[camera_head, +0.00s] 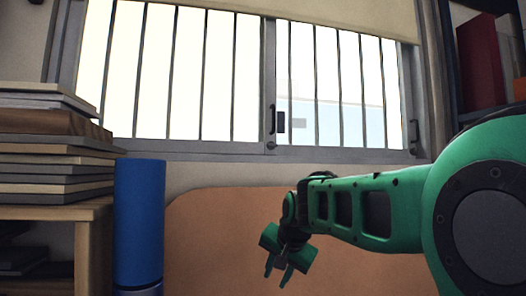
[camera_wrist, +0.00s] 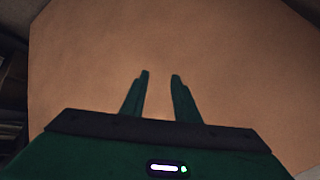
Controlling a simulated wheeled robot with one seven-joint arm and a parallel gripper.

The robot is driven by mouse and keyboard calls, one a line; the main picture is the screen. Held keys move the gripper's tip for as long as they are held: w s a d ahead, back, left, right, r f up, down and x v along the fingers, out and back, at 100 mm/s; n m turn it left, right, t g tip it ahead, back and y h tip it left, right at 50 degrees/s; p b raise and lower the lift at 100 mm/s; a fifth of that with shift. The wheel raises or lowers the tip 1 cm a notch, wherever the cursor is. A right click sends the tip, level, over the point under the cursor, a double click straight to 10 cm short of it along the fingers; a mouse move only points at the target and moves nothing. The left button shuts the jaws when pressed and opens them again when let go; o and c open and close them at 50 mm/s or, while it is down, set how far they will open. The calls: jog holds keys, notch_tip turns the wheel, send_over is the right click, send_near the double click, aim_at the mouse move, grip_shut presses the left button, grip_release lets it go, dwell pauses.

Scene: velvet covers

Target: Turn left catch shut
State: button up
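The barred sliding window (camera_head: 190,75) fills the upper middle of the head view. A dark upright handle (camera_head: 272,119) sits on its middle frame, with a small dark block (camera_head: 281,122) beside it and a small round fitting (camera_head: 271,145) below. Another dark catch (camera_head: 413,137) is at the right edge of the window. I cannot tell whether either is shut. My gripper (camera_head: 278,276) hangs below the sill, pointing down, away from both catches. In the wrist view its two fingers (camera_wrist: 160,75) are apart with nothing between them, over an orange-brown surface.
A stack of boards or books (camera_head: 55,150) stands on a wooden shelf (camera_head: 60,213) at the left. A blue cylinder (camera_head: 139,220) stands beside it. An orange-brown panel (camera_head: 210,240) lies below the window. A shelf with a red binder (camera_head: 480,60) is at the right.

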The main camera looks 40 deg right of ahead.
jog(key=w+d+r+m+t+h, duration=0.1)
jog(key=w+d+r+m+t, duration=0.2)
jog(key=r, duration=0.5)
jog(key=w+d+r+m+t+h, duration=0.1)
jog(key=w+d+r+m+h, duration=0.2)
jog(key=r, duration=0.5)
jog(key=m+t+h, duration=0.1)
jog(key=m+t, duration=0.3)
jog(key=t, duration=0.1)
send_near(272, 145)
jog(key=x, duration=0.8)
jog(key=shift+w+d, duration=0.15)
jog(key=shift+f, duration=0.1)
grip_shut()
